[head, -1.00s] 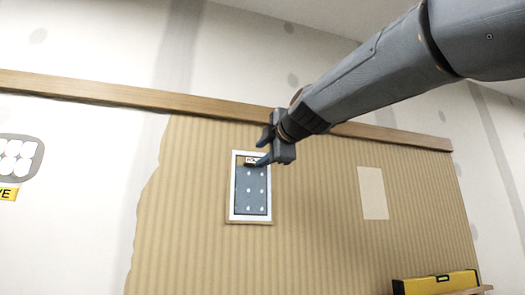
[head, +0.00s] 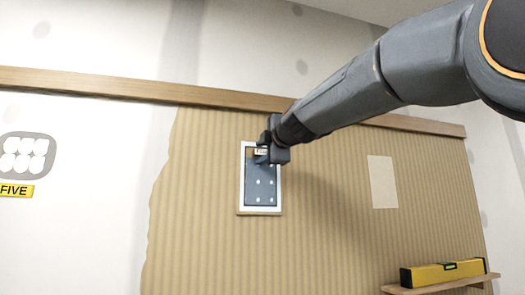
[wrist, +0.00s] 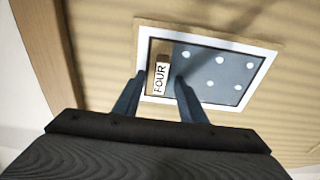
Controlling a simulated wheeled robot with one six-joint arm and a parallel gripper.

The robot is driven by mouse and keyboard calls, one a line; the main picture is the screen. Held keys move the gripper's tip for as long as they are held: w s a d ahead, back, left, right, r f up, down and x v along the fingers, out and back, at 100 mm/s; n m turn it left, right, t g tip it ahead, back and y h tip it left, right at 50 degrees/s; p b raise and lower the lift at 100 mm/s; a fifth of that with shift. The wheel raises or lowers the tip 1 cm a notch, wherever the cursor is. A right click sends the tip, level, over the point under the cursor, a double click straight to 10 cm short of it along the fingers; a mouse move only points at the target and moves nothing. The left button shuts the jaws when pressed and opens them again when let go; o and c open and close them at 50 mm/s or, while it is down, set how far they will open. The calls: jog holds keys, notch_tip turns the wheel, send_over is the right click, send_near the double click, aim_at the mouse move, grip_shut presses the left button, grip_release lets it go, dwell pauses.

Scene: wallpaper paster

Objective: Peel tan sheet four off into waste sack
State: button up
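A white-framed panel (head: 245,182) with a blue-grey dotted face hangs on a tan corrugated wall covering (head: 200,200). A brownish tab with a label reading FOUR (wrist: 161,78) lies at the panel's end, the upper end in the head view. A thin tan margin (wrist: 215,31) shows around the white frame. I cannot tell which tan part is sheet four. My gripper (wrist: 160,77) is open, its two blue fingers on either side of the labelled tab. It also shows at the panel's top in the head view (head: 262,157). Contact with the tab is unclear. The waste sack is not in view.
A wooden rail (head: 200,94) runs above the covering. A pale rectangular patch (head: 382,182) is at the right. A yellow level (head: 443,271) lies on a small wooden shelf (head: 440,284) at lower right. A FIVE sign (head: 16,190) is on the left wall.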

grip_shut()
jog(key=shift+s, duration=0.1)
jog(key=shift+s+d+b, duration=0.2)
jog(key=shift+s+b, duration=0.2)
jog(key=shift+s, duration=0.3)
jog(key=shift+s+d, duration=0.2)
jog(key=shift+s, duration=0.35)
jog(key=shift+s+d+b, duration=0.1)
jog(key=shift+s+b, duration=0.2)
jog(key=shift+b, duration=0.1)
jog(key=shift+s, duration=0.35)
jog(key=shift+s+d+b, duration=0.15)
jog(key=shift+s+b, duration=0.15)
jog(key=shift+s, duration=0.15)
